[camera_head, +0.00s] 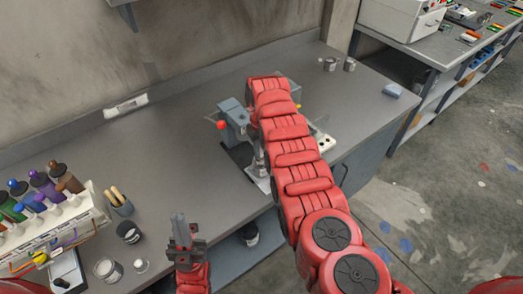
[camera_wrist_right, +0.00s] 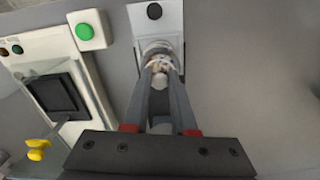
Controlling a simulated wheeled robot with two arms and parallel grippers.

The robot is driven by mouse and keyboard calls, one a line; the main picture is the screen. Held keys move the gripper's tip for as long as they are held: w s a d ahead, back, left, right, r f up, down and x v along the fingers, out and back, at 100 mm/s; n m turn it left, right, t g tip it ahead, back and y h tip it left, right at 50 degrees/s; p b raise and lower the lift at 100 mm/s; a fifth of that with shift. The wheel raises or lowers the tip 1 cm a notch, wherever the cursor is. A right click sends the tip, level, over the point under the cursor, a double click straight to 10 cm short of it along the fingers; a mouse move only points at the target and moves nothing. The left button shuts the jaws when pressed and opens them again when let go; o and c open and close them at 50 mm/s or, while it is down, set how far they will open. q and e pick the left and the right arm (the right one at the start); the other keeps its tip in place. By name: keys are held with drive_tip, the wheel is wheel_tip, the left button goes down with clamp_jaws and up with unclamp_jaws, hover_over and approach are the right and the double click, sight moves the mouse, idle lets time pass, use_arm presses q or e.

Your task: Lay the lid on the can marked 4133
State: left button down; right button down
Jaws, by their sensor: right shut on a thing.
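My right gripper (camera_wrist_right: 160,75) is shut on a small pale, rounded thing (camera_wrist_right: 161,64) at a grey-white metal plate (camera_wrist_right: 158,14); whether this is a can or a lid I cannot tell. In the head view my right arm hides that gripper. My left gripper (camera_head: 180,220) is over the bench's front edge, apart from the cans, its fingers close together. Near it are a dark-topped can (camera_head: 129,232), a pale-topped can (camera_head: 108,270) and a small pale disc (camera_head: 141,266), possibly a lid. Two cans (camera_head: 330,64) (camera_head: 349,65) stand at the back. I cannot read 4133 anywhere.
A bench machine (camera_head: 234,122) with a red knob stands beneath my right arm. A panel with a green button (camera_wrist_right: 84,31) is beside the right gripper. A bottle rack (camera_head: 55,225) and brush cup (camera_head: 118,203) are at left. The middle-left bench is clear.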

drive_tip(key=shift+s+p, duration=0.15)
drive_tip(key=shift+p, duration=0.25)
idle(0.3)
drive_tip(key=shift+f+b, duration=0.4)
drive_tip(key=shift+b, duration=0.15)
idle(1.4)
idle(0.3)
drive_tip(key=c, duration=0.6)
unclamp_jaws()
drive_tip(key=shift+c, duration=0.2)
drive_tip(key=o, duration=0.5)
drive_tip(key=shift+r, duration=0.1)
drive_tip(key=shift+r+p, duration=0.35)
drive_tip(key=shift+r, duration=3.1)
